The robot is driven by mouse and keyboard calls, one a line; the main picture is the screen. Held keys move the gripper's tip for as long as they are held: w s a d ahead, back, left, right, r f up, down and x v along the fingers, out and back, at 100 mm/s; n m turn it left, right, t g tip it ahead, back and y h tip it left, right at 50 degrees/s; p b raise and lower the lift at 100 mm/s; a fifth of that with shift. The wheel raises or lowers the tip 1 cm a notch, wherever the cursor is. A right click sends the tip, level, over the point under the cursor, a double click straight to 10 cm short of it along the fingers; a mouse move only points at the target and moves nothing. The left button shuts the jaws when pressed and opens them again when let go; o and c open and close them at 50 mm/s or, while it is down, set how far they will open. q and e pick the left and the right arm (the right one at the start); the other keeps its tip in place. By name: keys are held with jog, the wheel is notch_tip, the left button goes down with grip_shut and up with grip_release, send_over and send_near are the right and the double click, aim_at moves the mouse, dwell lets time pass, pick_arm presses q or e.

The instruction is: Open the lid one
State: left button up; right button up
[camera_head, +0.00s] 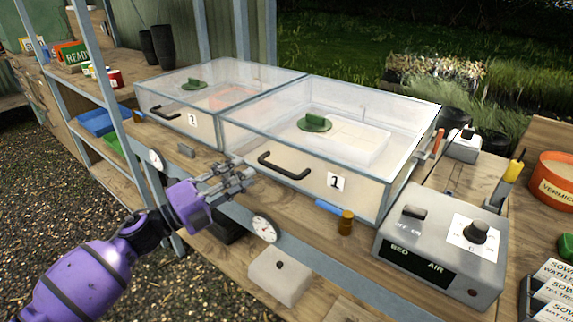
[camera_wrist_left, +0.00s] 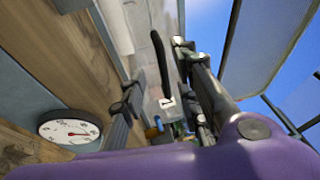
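Lid one (camera_head: 345,95) is a clear, framed cover on the box labelled 1 (camera_head: 337,181). It lies shut, with a round green knob (camera_head: 314,122) on or under its clear top; I cannot tell which. A black bar handle (camera_head: 284,166) is on the front of box one. It also shows in the left wrist view (camera_wrist_left: 160,60), between and beyond the fingers. My left gripper (camera_head: 247,172) is open and empty, just left of that handle in the head view and apart from it. My right gripper is not in view.
A second box labelled 2 (camera_head: 193,120), with its own black handle (camera_head: 164,112), adjoins on the left. A round dial (camera_head: 264,229) sits below my gripper.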

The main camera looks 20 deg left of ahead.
aim_at(275, 166)
pick_arm(q)
jog(key=w+d, duration=0.1)
jog(key=d, duration=0.1)
jog(key=w+d+r+m, duration=0.1)
jog(key=w+d, duration=0.1)
jog(key=w+d+m+g+h, duration=0.1)
jog(key=d, duration=0.2)
jog(key=shift+w+d+r+p, duration=0.1)
jog(key=shift+w+r+p, duration=0.15)
jog(key=shift+p, duration=0.15)
jog(key=shift+c, duration=0.5)
grip_shut()
